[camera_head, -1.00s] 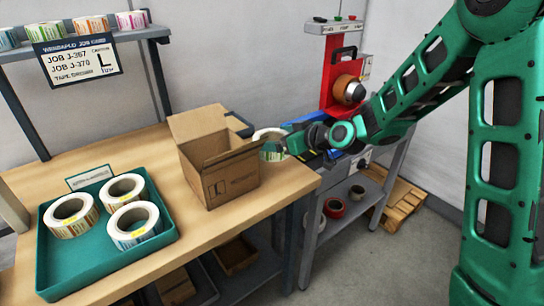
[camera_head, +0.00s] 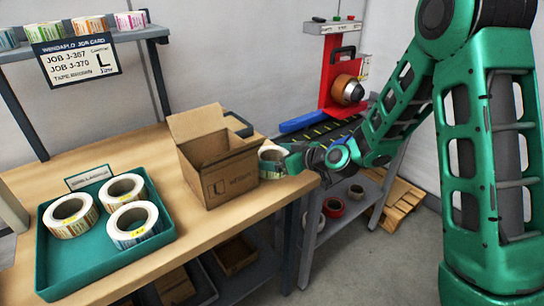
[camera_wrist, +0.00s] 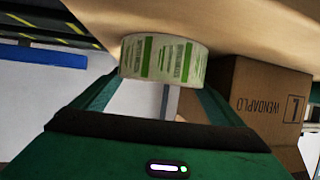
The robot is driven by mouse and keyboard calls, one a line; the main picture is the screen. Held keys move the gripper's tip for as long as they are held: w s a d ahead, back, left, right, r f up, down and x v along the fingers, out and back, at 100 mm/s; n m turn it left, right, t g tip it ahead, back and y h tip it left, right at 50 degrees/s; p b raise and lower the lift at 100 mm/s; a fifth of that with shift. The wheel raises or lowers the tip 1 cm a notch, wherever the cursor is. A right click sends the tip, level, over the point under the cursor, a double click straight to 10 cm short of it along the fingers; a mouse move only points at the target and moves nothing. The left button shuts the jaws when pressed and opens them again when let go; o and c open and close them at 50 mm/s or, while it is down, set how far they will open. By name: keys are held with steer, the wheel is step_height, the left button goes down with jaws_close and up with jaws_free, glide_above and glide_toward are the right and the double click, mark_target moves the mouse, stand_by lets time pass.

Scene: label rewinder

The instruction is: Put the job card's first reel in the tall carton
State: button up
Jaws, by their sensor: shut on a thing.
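My gripper (camera_head: 287,162) is shut on a label reel (camera_head: 272,157) with a white body and green printed labels. The reel also shows in the wrist view (camera_wrist: 165,58), between the fingers. It is beside the right side of the open brown carton (camera_head: 225,178); I cannot tell whether it touches the table. The carton stands on the table with its flaps up, and its side, marked L, shows in the wrist view (camera_wrist: 262,100). The job card (camera_head: 78,62) hangs from the shelf and lists J-367, J-370 and carton L.
A teal tray (camera_head: 60,280) with three reels stands at the left of the wooden table (camera_head: 190,250). More reels stand on the shelf (camera_head: 130,35). The red rewinder (camera_head: 340,70) is behind my arm. The carton is close to the gripper's left.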

steer(key=o, duration=1)
steer(key=shift+s+d+r, duration=0.1)
steer(key=shift+d+r, duration=0.05)
steer(key=v, duration=1.1)
steer(key=shift+s+d+r, duration=0.15)
steer(key=shift+s+d, duration=0.05)
steer(key=shift+s, duration=0.05)
steer(key=shift+d, duration=0.1)
